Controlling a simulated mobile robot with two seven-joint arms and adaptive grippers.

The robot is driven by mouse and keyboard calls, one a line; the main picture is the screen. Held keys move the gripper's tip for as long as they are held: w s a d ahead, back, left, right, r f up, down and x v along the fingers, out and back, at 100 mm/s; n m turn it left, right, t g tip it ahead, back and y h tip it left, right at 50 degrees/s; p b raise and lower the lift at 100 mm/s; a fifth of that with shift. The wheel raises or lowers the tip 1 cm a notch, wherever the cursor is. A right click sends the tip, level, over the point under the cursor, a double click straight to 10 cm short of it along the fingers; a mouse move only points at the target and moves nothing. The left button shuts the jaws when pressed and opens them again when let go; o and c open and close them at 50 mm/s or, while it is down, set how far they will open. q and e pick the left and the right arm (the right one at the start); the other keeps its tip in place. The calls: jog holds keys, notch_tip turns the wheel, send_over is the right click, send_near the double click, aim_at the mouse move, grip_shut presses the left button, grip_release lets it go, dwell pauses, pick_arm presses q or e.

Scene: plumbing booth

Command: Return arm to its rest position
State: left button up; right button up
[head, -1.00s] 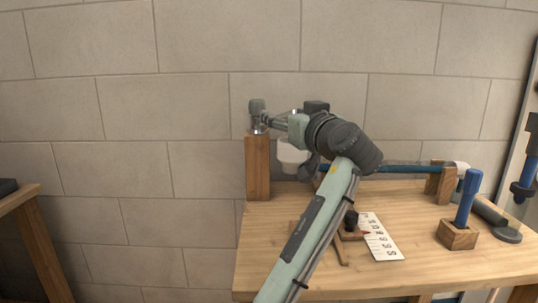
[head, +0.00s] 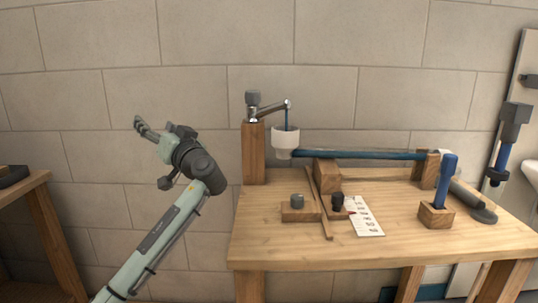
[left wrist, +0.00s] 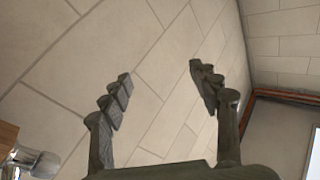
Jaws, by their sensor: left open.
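My left arm comes in from the lower left of the head view. Its gripper (head: 142,128) is raised in front of the block wall, left of the workbench, and touches nothing. In the left wrist view the two fingers (left wrist: 158,95) stand wide apart with only wall between them. The faucet (head: 265,108) sits on a wooden post at the bench's back left corner. My right gripper is not in view.
The wooden workbench (head: 400,245) holds a blue pipe (head: 360,155), a blue-handled tool in a block (head: 446,180), small blocks and a white card (head: 364,216). Another wooden table (head: 30,183) stands at the far left. Space between the tables is open.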

pick_arm(q)
jog(key=s+a+r+g+y, duration=0.1)
jog(key=s+a+r+y, duration=0.15)
jog(key=a, duration=0.75)
jog(key=s+a+r+g+y, duration=0.1)
jog(key=s+a+r+y, duration=0.15)
jog(key=a, duration=0.65)
jog(key=s+f+m+g+h, duration=0.25)
jog(key=s+f+h, duration=0.25)
jog(key=f, duration=1.4)
jog(key=s+f+m+g+h, duration=0.1)
jog(key=s+f+m+h, duration=0.4)
jog(key=f, duration=1.4)
jog(key=s+d+f+m+g+h, duration=0.1)
jog(key=s+d+f+g+h, duration=0.15)
jog(key=s+f, duration=0.85)
jog(key=s+d+f+m+g+h, duration=0.1)
jog(key=s+f+g+h, duration=0.15)
jog(key=s+f, duration=0.9)
jog(key=s+d+n+g+h, duration=0.1)
jog(key=s+d, duration=0.4)
jog(key=d, duration=1)
jog(key=shift+s+f+n+h, duration=0.3)
jog(key=shift+f+n+h, duration=0.1)
jog(key=shift+n+h, duration=0.65)
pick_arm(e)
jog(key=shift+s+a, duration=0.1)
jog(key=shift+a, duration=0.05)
